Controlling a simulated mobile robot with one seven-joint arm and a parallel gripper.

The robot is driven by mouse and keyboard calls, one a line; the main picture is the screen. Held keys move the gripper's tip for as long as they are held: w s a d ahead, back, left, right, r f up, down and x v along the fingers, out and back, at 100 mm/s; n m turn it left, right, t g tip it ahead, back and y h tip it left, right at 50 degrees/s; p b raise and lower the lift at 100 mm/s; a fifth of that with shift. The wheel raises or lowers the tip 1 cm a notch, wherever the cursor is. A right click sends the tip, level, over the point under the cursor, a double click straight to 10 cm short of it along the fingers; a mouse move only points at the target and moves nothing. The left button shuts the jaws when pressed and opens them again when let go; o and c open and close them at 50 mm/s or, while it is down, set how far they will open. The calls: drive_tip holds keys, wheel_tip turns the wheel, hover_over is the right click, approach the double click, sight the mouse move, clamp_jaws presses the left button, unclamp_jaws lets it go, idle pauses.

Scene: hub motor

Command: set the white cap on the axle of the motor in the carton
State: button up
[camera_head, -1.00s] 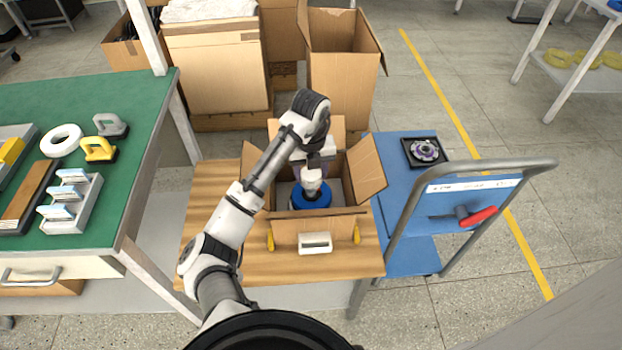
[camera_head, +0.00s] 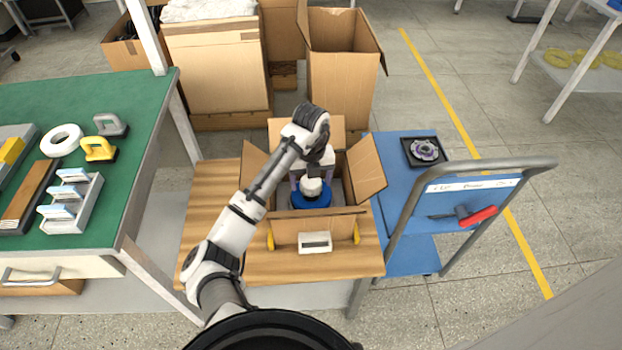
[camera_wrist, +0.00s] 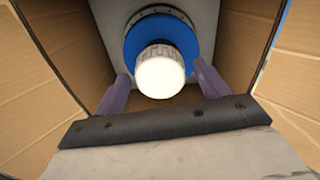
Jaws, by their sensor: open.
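The white cap (camera_head: 312,187) sits over the middle of the blue motor (camera_head: 312,201) in the carton (camera_head: 319,227). In the wrist view the cap (camera_wrist: 160,77) looks upright, with a grey ribbed part beneath it and the blue motor (camera_wrist: 181,35) behind. The axle is hidden, so how far down the cap sits cannot be told. My gripper (camera_wrist: 160,71) is open, with one purple finger on each side of the cap and a visible gap to each. In the head view my gripper (camera_head: 312,177) is inside the carton, above the motor.
The carton's open flaps (camera_head: 366,170) stand around my wrist. The carton is on a wooden table (camera_head: 215,215). A blue cart (camera_head: 400,199) with a dark tray (camera_head: 425,151) and a red-handled tool (camera_head: 478,216) stands to the right. A green bench (camera_head: 130,180) is at left.

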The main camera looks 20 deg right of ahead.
sight(311, 181)
wheel_tip(311, 181, up, 12)
drive_tip(key=shift+r, duration=0.2)
idle(0.4)
